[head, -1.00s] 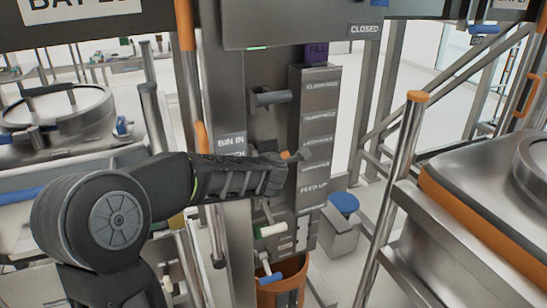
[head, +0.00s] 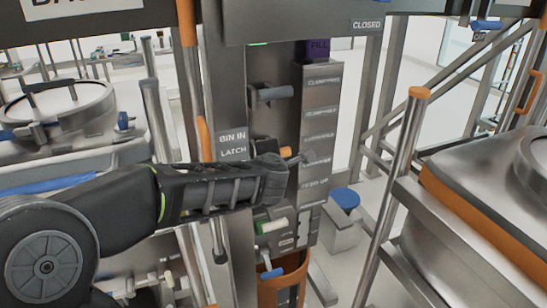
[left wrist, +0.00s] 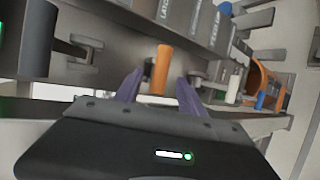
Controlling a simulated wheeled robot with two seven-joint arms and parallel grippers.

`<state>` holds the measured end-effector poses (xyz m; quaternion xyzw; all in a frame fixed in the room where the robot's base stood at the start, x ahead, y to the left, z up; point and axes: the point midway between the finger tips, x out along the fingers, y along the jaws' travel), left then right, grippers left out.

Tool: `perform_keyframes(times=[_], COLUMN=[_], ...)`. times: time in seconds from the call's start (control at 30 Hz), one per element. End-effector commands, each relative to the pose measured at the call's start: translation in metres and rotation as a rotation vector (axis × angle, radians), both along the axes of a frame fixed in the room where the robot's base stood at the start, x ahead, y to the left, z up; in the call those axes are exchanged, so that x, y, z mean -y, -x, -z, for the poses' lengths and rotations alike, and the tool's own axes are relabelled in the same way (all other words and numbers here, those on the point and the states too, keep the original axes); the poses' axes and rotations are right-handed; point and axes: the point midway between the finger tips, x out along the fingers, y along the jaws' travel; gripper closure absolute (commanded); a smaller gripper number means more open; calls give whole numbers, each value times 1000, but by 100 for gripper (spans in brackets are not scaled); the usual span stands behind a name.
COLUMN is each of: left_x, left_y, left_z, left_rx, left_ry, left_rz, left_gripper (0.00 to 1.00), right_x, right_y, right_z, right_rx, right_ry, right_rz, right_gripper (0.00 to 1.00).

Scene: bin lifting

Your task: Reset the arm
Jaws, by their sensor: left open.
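My left gripper (head: 300,158) is in front of the labelled grey control panel (head: 320,128), its arm coming in from the left. In the left wrist view its two dark purple fingers (left wrist: 160,90) are apart. An orange-ended handle (left wrist: 162,68) shows in the gap between them; I cannot tell whether they touch it. In the head view the gripper largely hides this part of the panel. My right gripper is not in view.
A grey lever (head: 272,94) sticks out above my gripper. A white-ended handle (head: 272,227) and a blue-ended one (head: 271,273) are below it. An orange bin (head: 283,280) is at the bottom. Steel vessels (head: 58,105) flank the column, and a steel post (head: 400,170) stands right.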

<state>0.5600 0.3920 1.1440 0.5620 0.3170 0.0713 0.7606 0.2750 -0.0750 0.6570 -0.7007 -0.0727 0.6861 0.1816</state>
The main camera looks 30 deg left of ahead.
Motion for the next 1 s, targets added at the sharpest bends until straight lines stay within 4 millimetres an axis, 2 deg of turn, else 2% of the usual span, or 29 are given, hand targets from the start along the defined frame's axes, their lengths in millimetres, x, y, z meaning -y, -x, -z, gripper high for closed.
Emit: perform_keyframes(times=[0.53, 0.67, 0.7, 0.77, 0.87, 1.0], left_x=[1, 9, 15, 31, 65, 121], left_y=[-1, -7, -10, -17, -24, -14], left_z=[0, -3, 2, 27, 86, 184], left_rx=[-10, -41, -66, -135, -263, -431], left_ry=[-18, -147, -207, -310, -456, -611], left_rz=[15, 112, 161, 269, 469, 781], left_gripper=[53, 53, 53, 53, 53, 53], right_x=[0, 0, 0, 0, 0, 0], right_y=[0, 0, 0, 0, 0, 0], right_z=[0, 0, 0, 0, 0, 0], right_rx=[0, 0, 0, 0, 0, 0], right_ry=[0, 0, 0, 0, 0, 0], right_rz=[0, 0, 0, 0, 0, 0], right_gripper=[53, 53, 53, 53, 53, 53])
